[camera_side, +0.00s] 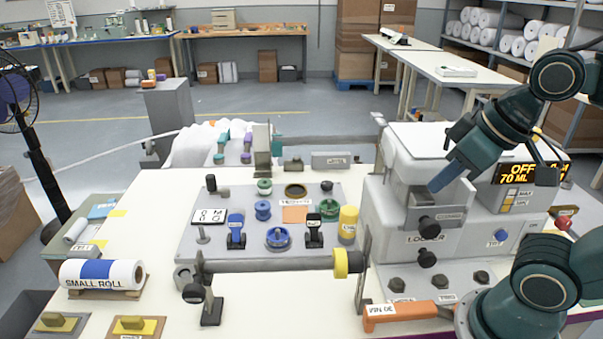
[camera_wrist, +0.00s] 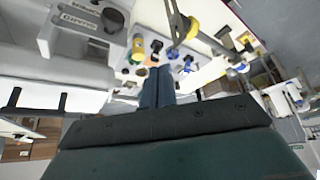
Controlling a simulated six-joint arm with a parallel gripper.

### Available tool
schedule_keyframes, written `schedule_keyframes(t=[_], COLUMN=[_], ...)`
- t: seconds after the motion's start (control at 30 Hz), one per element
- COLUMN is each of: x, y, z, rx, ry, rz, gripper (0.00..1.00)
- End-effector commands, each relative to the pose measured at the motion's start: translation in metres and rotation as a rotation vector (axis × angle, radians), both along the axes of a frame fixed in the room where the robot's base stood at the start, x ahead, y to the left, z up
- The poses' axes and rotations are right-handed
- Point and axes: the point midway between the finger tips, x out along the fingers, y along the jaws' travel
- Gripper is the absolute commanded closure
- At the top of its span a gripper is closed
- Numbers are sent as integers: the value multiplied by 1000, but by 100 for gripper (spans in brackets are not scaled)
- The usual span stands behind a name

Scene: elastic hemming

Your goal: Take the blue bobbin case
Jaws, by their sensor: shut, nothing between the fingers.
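A round blue piece with a raised centre (camera_side: 278,238), which looks like the blue bobbin case, sits near the front of the grey board (camera_side: 215,249). A blue spool (camera_side: 263,210) stands behind it, and a blue-topped clip (camera_side: 236,224) is to its left. Small blue pieces (camera_wrist: 173,53) show in the wrist view, too small to tell apart with certainty. My gripper (camera_side: 436,186) is shut and empty, above and to the right of the board, in front of the grey machine. Its closed fingers (camera_wrist: 158,88) show in the wrist view, apart from the blue pieces.
The grey machine (camera_side: 388,218) with dark knobs stands right of the board. A horizontal roller (camera_side: 270,265) crosses the front.

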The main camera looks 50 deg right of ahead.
Motion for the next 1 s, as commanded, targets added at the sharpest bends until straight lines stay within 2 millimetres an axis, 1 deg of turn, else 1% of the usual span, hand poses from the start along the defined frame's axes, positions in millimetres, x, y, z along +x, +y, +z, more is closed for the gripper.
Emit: schedule_keyframes(t=[0.43, 0.47, 0.5, 0.67, 0.7, 0.83, 0.87, 1.0], x=[0, 0, 1, 4, 7, 19, 23, 46], y=[0, 0, 0, 0, 0, 1, 1, 2], z=[0, 0, 0, 2, 3, 8, 9, 15], rx=[-1, -1, -1, -11, -16, -47, -57, -109], ry=[0, 0, 0, 6, 10, 29, 35, 67], rz=[2, 2, 2, 21, 32, 95, 115, 230], gripper=[100, 96, 88, 57, 49, 23, 21, 21])
